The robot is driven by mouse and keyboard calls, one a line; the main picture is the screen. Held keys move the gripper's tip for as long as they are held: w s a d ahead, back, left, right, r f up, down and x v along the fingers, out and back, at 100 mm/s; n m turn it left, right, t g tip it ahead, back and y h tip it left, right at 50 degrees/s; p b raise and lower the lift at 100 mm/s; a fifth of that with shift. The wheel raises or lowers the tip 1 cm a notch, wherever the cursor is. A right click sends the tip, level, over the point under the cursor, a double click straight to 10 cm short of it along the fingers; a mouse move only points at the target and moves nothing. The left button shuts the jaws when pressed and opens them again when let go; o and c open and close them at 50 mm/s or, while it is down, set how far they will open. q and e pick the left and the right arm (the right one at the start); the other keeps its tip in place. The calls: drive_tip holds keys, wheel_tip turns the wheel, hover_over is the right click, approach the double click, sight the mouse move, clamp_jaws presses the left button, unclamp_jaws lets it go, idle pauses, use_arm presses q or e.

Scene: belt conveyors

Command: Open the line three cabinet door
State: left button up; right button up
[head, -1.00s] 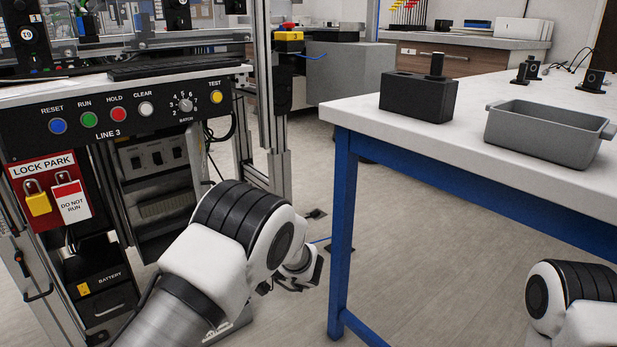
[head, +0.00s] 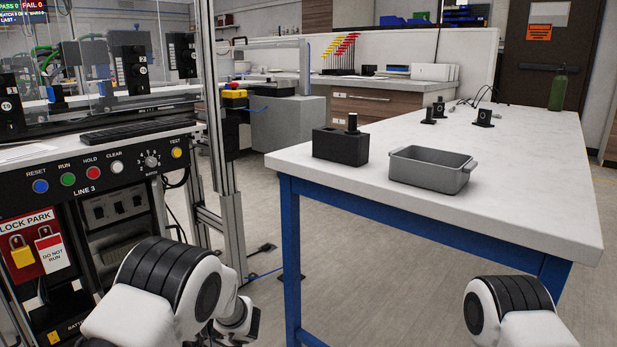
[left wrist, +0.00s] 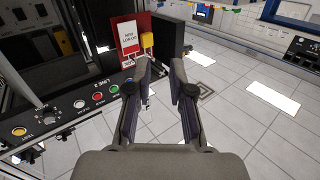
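I cannot make out the cabinet door for certain. My left gripper (head: 238,322) is low, right of the cabinet front and partly hidden by its arm. In the left wrist view its fingers (left wrist: 162,72) are apart and empty, with the panel (left wrist: 75,110) and red board (left wrist: 138,50) beyond. Only my right arm shows, not its gripper.
A white table (head: 500,190) with blue legs stands at the right. It bears a grey bin (head: 430,172) and a black block (head: 340,147). An upright metal frame post (head: 212,120) stands beside the panel.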

use_arm(q)
drive_tip(key=s+a+r+m+t+h+p, duration=0.1)
drive_tip(key=s+a+r+m+t+p, duration=0.25)
drive_tip(key=p, duration=0.55)
drive_tip(key=s+a+r+m+p, duration=0.1)
drive_tip(key=a+r+m+p, duration=0.25)
drive_tip(key=r+p, duration=0.4)
drive_tip(key=s+d+f+m+h+p, duration=0.2)
drive_tip(key=s+d+m+h+p, duration=0.1)
drive_tip(key=s, duration=0.4)
drive_tip(key=s+d+f+m+g+h+p, duration=0.1)
drive_tip(key=s+d+f+m+h+p, duration=0.1)
drive_tip(key=s+h+p, duration=0.4)
drive_tip(key=s+d+f+m+h+p, duration=0.3)
drive_tip(key=s+d+m+h+p, duration=0.1)
drive_tip(key=s, duration=0.6)
drive_tip(key=shift+d+g+h+p, duration=0.35)
drive_tip(key=shift+d+h+p, duration=0.25)
drive_tip(key=shift+d+p, duration=0.15)
drive_tip(key=s+d+g+h, duration=0.1)
drive_tip(key=s, duration=0.1)
drive_tip(key=s+d+g+h, duration=0.1)
drive_tip(key=s+d, duration=0.1)
drive_tip(key=s, duration=0.1)
drive_tip(key=s+d+g, duration=0.1)
drive_tip(key=s+d, duration=0.1)
drive_tip(key=shift+s+h, duration=0.35)
drive_tip(key=shift+h, duration=0.05)
clamp_jaws()
